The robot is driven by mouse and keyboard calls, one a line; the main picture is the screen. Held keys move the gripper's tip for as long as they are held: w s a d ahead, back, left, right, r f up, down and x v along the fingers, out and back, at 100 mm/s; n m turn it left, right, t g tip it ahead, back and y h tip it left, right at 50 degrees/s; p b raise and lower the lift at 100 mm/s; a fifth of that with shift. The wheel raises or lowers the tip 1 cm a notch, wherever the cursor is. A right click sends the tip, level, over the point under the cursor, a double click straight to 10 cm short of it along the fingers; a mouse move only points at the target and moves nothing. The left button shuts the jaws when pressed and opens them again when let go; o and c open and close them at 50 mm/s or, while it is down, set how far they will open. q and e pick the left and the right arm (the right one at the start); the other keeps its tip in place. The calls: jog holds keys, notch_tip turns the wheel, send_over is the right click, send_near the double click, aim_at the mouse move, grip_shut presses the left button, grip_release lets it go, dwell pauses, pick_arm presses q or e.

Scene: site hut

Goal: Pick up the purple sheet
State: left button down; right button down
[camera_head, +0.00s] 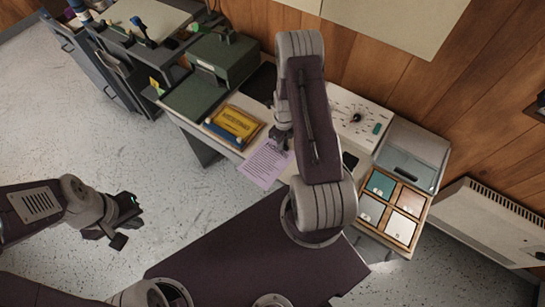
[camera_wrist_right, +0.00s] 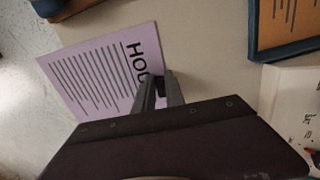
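The purple sheet (camera_head: 264,164), a flat lilac page with dark print lines, lies at the desk's front edge and appears to stick out past it. In the right wrist view the sheet (camera_wrist_right: 105,72) shows a large heading, partly hidden by my fingers. My right gripper (camera_head: 281,142) points down at the sheet's inner edge; in the wrist view its fingertips (camera_wrist_right: 158,78) are close together over the heading. I cannot tell whether they grip the paper. My left gripper (camera_head: 116,220) is open and empty, over the floor at the left, far from the sheet.
A wooden tray (camera_head: 262,123) with a yellow packet (camera_head: 234,122) is left of the sheet. A green box (camera_head: 225,58) stands behind. A divided tray (camera_head: 423,205) with cards is at the right, beside a grey bin (camera_head: 412,158). Floor at the left is clear.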

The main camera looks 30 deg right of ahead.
jog(key=shift+r, duration=0.5)
notch_tip(320, 180, up, 3)
jog(key=shift+r, duration=0.2)
jog(key=s+a+r, duration=0.2)
jog(key=s+r, duration=0.1)
jog(key=s, duration=0.2)
jog(key=s+a+r+b, duration=0.1)
jog(key=s+a+r, duration=0.2)
jog(key=s, duration=0.2)
jog(key=shift+s+a+r, duration=0.2)
jog(key=shift+a+r, duration=0.05)
jog(key=shift+r, duration=0.05)
